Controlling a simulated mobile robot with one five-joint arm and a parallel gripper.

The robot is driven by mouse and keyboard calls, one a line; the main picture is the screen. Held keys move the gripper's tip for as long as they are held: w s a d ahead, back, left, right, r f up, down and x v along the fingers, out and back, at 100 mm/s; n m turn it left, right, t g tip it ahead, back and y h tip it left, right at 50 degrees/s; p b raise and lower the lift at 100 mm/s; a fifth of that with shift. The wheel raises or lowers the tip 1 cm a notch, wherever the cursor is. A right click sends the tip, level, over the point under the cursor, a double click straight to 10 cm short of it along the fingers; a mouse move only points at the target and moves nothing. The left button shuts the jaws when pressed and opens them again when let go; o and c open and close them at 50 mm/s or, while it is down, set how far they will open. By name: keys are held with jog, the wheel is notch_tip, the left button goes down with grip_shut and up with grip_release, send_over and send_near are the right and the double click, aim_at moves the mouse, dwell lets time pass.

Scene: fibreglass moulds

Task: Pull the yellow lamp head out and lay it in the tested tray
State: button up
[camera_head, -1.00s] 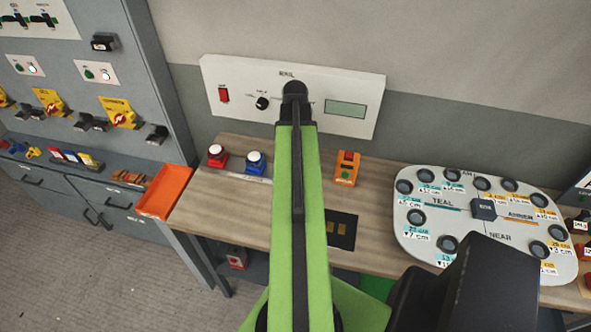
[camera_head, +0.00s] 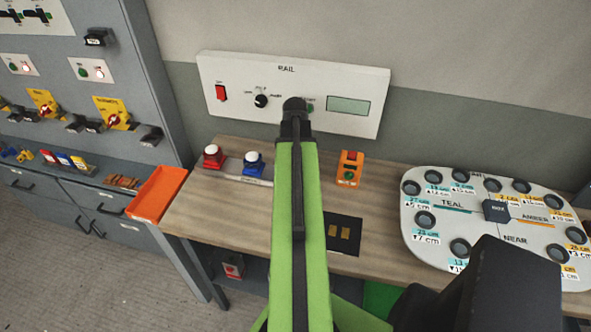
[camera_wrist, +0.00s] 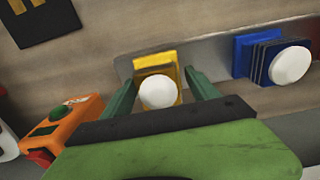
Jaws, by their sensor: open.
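The yellow lamp head (camera_wrist: 157,72) has a white round cap (camera_wrist: 158,91) and sits on a grey strip (camera_wrist: 215,58) in the wrist view. My gripper (camera_wrist: 160,76) is open, with one green finger on each side of the lamp head. I cannot tell whether the fingers touch it. In the head view my arm hides the yellow lamp head. An orange tray (camera_head: 157,194) lies empty at the bench's left end; I can read no "tested" label on it.
The blue lamp (camera_head: 253,164) and the red lamp (camera_head: 213,157) stand left of my arm. An orange button box (camera_head: 348,169) stands right of it. The RAIL panel (camera_head: 228,87) is behind. A white board (camera_head: 452,205) with round holes fills the right side.

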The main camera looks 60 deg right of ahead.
jog(key=shift+s, duration=0.1)
dwell(0.7)
grip_shut()
dwell(0.4)
jog(key=shift+r, duration=0.1)
jog(key=shift+r+p, duration=2.95)
jog(key=shift+p, duration=0.1)
